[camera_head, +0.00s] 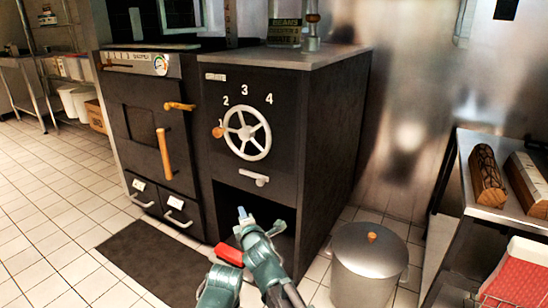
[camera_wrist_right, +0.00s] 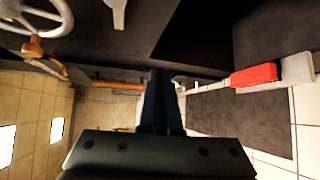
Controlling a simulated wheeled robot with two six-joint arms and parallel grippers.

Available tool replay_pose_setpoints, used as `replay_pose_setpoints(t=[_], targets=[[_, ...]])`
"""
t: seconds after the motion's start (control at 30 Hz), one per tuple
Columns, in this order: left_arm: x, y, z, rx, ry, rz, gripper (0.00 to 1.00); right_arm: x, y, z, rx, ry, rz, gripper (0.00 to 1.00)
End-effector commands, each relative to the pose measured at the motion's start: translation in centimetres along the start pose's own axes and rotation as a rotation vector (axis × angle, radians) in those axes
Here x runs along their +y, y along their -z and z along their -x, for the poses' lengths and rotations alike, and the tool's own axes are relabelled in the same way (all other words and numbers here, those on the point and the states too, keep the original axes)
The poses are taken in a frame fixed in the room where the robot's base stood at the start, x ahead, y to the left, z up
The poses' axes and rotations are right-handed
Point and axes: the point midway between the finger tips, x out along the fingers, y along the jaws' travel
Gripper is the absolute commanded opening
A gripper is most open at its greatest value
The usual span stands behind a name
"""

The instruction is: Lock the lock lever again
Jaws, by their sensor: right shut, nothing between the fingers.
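A pale lever (camera_head: 255,178), which looks like the lock lever, sits under the spoked handwheel (camera_head: 246,132) on the dark cabinet front. It lies nearly level. In the wrist view a pale lever (camera_wrist_right: 118,12) shows at the top edge, partly cut off, beside the wheel (camera_wrist_right: 40,18). My right gripper (camera_head: 242,213) is below the lever, in front of the cabinet's dark lower opening, apart from the lever. In the wrist view its fingers (camera_wrist_right: 160,80) are together and empty.
A lidded metal bin (camera_head: 368,265) stands right of the cabinet. A dark mat (camera_head: 150,262) lies on the floor; a shelf with logs (camera_head: 487,175) is at right.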

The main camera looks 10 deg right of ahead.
Motion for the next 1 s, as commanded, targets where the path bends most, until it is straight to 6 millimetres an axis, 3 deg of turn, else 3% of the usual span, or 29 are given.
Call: replay_pose_setpoints(t=[0.03, 1.0], targets=[[-0.2, -0.1, 1.9, 0.000, 0.000, 0.000, 0.68, 1.5, -0.3, 0.2, -0.006, 0.017, -0.021, 0.00], [-1.6, -0.9, 16.3, 0.000, 0.000, 0.000, 0.68, 8.0, -3.5, 5.7, -0.161, 0.340, -0.409, 0.00]])
